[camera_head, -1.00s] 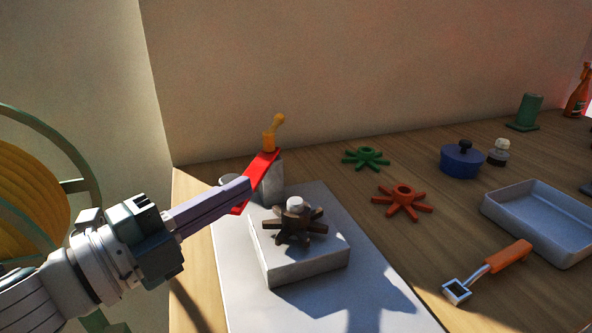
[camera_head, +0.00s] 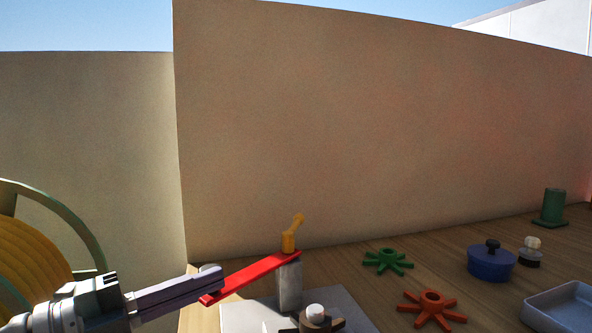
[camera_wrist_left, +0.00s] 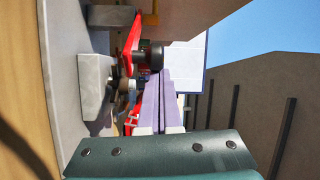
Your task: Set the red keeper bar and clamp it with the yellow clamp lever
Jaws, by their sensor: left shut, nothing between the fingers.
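The red keeper bar (camera_head: 252,276) lies at a slant. Its far end is on top of a grey post (camera_head: 290,288), and its free end sticks out to the lower left. The yellow clamp lever (camera_head: 293,234) stands over the bar's post end, its handle tilted up. My left gripper (camera_head: 222,277) is shut and empty, its fingertips close beside the bar's free part; contact is unclear. In the left wrist view the bar (camera_wrist_left: 132,36) shows just past my fingers (camera_wrist_left: 163,90). My right gripper is out of view.
A brown star-shaped wheel with a white hub (camera_head: 316,311) stands at the bottom edge, partly cut off. Green (camera_head: 387,260) and orange (camera_head: 432,307) star wheels, a blue pot (camera_head: 491,265) and a grey tray (camera_head: 560,305) lie right. A wall (camera_head: 380,130) rises behind.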

